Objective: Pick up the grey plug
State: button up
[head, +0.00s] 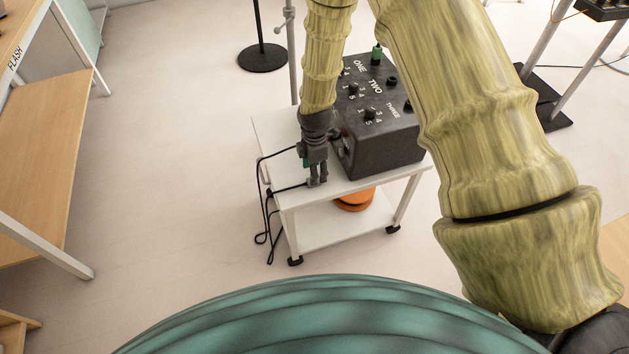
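My gripper (317,182) points down at the front left of a small white cart (345,190), just left of a dark control box. Its fingers reach close to the cart top. A black cable (287,189) ends at the fingertips, and a second one runs in behind the gripper. The grey plug cannot be made out clearly; it may be at or between the fingers. Whether the fingers are open or shut on it is too small to tell.
The dark box (380,150) has knobs, numbered labels and a green plug (376,55) on top. Cables hang over the cart's left edge. An orange object (355,200) lies on the lower shelf. A wooden shelf (45,160) stands left, with clear floor between.

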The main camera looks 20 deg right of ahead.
jog(key=shift+a+f, duration=0.1)
jog(key=shift+f, duration=2.05)
jog(key=c, duration=1.1)
